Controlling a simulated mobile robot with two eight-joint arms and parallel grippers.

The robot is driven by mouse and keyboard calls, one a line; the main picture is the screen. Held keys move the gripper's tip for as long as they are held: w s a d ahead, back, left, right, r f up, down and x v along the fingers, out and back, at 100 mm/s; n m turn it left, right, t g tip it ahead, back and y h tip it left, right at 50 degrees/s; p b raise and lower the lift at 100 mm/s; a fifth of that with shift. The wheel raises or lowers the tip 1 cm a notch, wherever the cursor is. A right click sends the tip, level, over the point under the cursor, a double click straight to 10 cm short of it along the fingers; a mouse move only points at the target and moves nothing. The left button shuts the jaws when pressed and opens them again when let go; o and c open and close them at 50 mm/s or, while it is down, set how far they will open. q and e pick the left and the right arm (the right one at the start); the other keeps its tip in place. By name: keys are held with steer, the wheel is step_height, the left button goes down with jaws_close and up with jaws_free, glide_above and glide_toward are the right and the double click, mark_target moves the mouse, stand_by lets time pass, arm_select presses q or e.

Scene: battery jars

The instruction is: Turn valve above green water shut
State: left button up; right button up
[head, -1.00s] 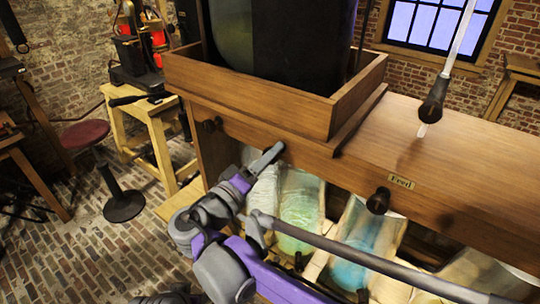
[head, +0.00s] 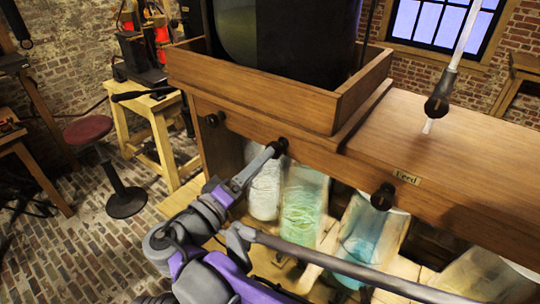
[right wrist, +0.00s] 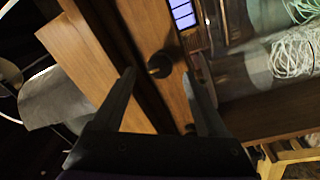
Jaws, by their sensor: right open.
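The dark round valve knob (head: 278,147) sits on the front of the wooden cabinet, above and slightly left of the jar of green water (head: 302,205). My right gripper (head: 265,156) is at this knob. In the right wrist view, the gripper (right wrist: 160,78) is open, with one finger on each side of the knob (right wrist: 159,65). The knob shows between and just past the fingertips; contact cannot be told. My left gripper is out of view.
Another knob (head: 212,119) is to the left and one (head: 383,196) is to the right, beside the "Feed" label (head: 406,177). A whitish jar (head: 264,190) and a blue jar (head: 365,235) flank the green one. A red stool (head: 88,130) stands left.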

steer(key=v, duration=0.5)
steer(key=shift+s+a+b, duration=0.2)
steer(key=shift+s+b, duration=0.1)
steer(key=shift+b, duration=0.05)
steer(key=d+f+g+y, duration=0.3)
steer(key=d+f+g, duration=0.5)
steer(key=d+f, duration=0.9)
steer(key=s+d+f+m+g+y, duration=0.1)
steer(key=s+d+f+m+y, duration=0.4)
steer(key=s+f+y, duration=0.3)
steer(key=shift+s+d+f+g, duration=0.3)
steer(key=shift+s+d+f, duration=0.6)
steer(key=shift+s+f, duration=0.8)
